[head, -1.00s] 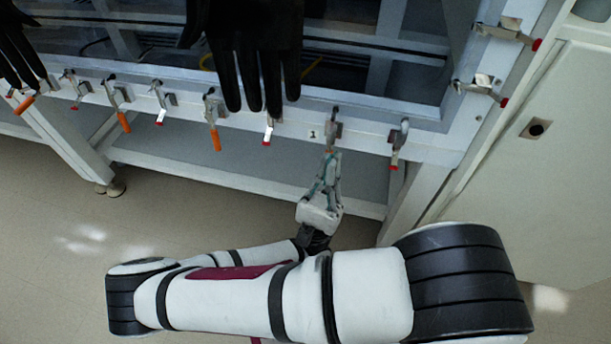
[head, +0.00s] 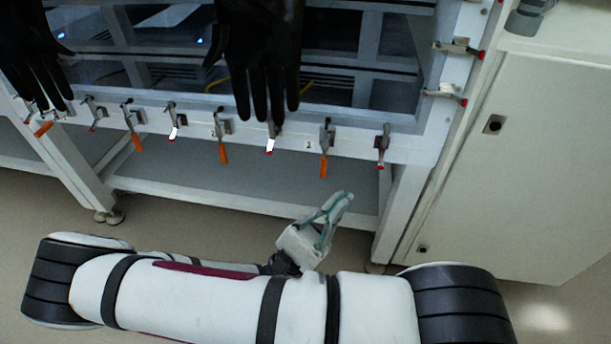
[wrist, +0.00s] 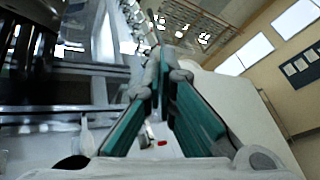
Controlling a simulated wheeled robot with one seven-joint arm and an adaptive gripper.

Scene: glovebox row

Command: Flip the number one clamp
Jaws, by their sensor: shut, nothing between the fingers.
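The number one clamp (head: 326,138) is on the white frame's front rail, just right of a small label marked 1 (head: 309,143). Its orange handle (head: 323,166) hangs straight down. My gripper (head: 345,197) is below and slightly right of this handle, apart from it. Its teal-lined fingers are shut with nothing between them. In the wrist view the fingers (wrist: 160,85) meet near the middle. I cannot clearly make out the number one clamp in that view.
Black gloves (head: 262,60) hang above the rail. A white cabinet (head: 535,160) stands at right.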

